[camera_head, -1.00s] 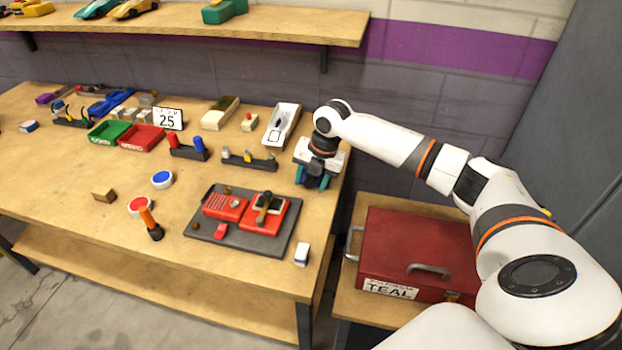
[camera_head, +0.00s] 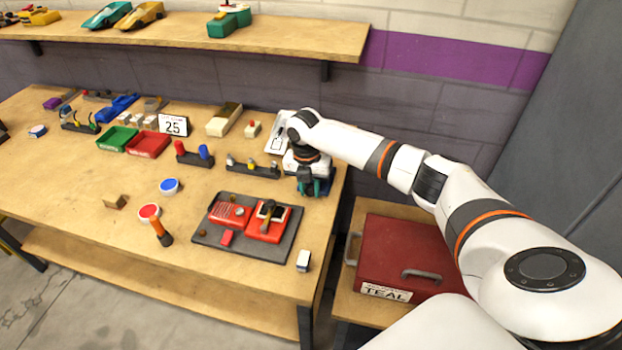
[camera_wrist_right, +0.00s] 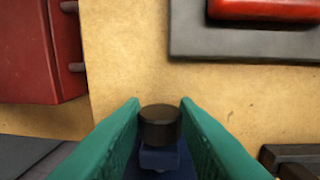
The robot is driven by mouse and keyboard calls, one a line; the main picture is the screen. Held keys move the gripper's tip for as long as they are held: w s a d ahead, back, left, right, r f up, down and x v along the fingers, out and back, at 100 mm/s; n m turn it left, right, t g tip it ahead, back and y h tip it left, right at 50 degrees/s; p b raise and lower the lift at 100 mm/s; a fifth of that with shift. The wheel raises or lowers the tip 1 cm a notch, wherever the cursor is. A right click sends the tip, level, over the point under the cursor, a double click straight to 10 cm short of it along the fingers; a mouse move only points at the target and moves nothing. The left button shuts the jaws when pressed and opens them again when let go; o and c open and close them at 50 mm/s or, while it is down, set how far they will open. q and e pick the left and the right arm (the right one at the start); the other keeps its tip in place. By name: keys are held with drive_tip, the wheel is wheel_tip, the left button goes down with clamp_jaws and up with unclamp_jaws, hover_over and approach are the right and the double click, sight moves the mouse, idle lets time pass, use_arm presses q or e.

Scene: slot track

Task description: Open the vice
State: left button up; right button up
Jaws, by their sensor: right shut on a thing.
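My right gripper (camera_head: 316,191) is at the right end of the workbench, pointing down, with its teal fingers low over the table. In the right wrist view its two fingers (camera_wrist_right: 160,118) stand on either side of a dark round knob (camera_wrist_right: 160,126) and are shut on it. The knob sits on top of a dark blue body (camera_wrist_right: 161,158), which appears to be the vice. The fingers hide much of this body, and I cannot see its jaws clearly. My left gripper is not in view.
A dark mat (camera_head: 209,239) with red parts lies in front of the gripper. A tool rack (camera_head: 252,170) stands just left, and a white tray (camera_head: 275,144) behind. A red toolbox (camera_head: 405,252) is to the right, lower down.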

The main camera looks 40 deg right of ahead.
drive_tip(key=shift+w+a+r+g+h, duration=0.1)
drive_tip(key=shift+w+g+h, duration=0.05)
drive_tip(key=shift+g+h, duration=0.3)
drive_tip(key=shift+w+g+h, duration=0.1)
drive_tip(key=shift+g+h, duration=0.45)
drive_tip(key=shift+g, duration=0.2)
drive_tip(key=o, duration=1)
drive_tip(key=shift+c, duration=0.2)
drive_tip(key=shift+a, duration=0.1)
drive_tip(key=v, duration=1.1)
drive_tip(key=shift+w+a+r+b, duration=0.2)
drive_tip(key=shift+w+r+b, duration=0.05)
drive_tip(key=shift+r+b, duration=0.1)
